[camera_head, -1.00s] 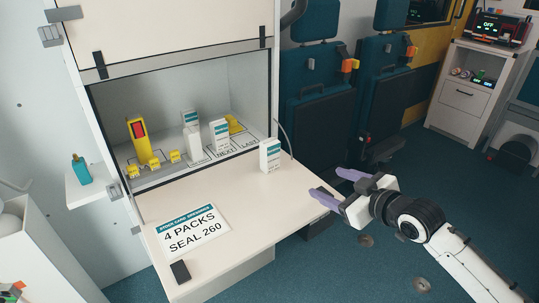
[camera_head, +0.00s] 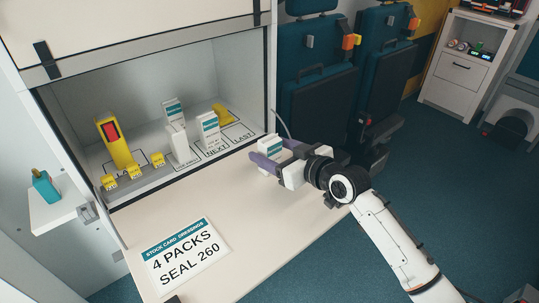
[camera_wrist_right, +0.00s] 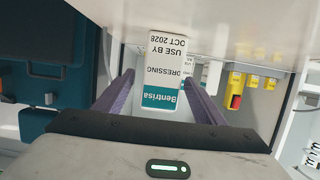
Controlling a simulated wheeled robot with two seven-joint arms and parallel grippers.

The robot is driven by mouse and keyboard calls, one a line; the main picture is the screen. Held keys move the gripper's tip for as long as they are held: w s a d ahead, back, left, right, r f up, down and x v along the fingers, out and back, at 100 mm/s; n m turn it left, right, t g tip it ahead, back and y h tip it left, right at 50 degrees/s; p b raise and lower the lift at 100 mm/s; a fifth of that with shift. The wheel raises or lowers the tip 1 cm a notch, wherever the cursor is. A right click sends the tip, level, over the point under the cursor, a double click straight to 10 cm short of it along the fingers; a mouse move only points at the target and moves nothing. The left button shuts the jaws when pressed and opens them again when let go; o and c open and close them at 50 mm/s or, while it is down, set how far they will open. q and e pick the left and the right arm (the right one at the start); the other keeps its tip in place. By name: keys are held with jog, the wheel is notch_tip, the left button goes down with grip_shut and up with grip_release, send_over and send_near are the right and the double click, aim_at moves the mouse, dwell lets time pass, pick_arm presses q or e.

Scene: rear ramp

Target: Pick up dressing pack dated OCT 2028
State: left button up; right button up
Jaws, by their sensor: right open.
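The dressing pack (camera_wrist_right: 165,70) is a white box with a teal band. In the head view the pack (camera_head: 272,147) stands on the fold-down counter at the right, partly hidden by my right gripper (camera_head: 266,158). My right gripper is open. In the right wrist view its two purple fingers (camera_wrist_right: 157,92) lie to either side of the pack, with gaps visible. My left gripper is in neither view.
More white-and-teal packs (camera_head: 208,131) stand in the cabinet recess, beside a yellow device with a red screen (camera_head: 113,140) and small yellow tags. A card reading "4 PACKS SEAL 260" (camera_head: 186,255) lies on the counter (camera_head: 235,205). Teal seats (camera_head: 312,90) stand behind the arm.

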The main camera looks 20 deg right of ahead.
jog(key=x, duration=0.5)
jog(key=shift+f+b, duration=0.35)
jog(key=shift+f, duration=0.05)
jog(key=shift+s, duration=0.1)
jog(key=c, duration=1.2)
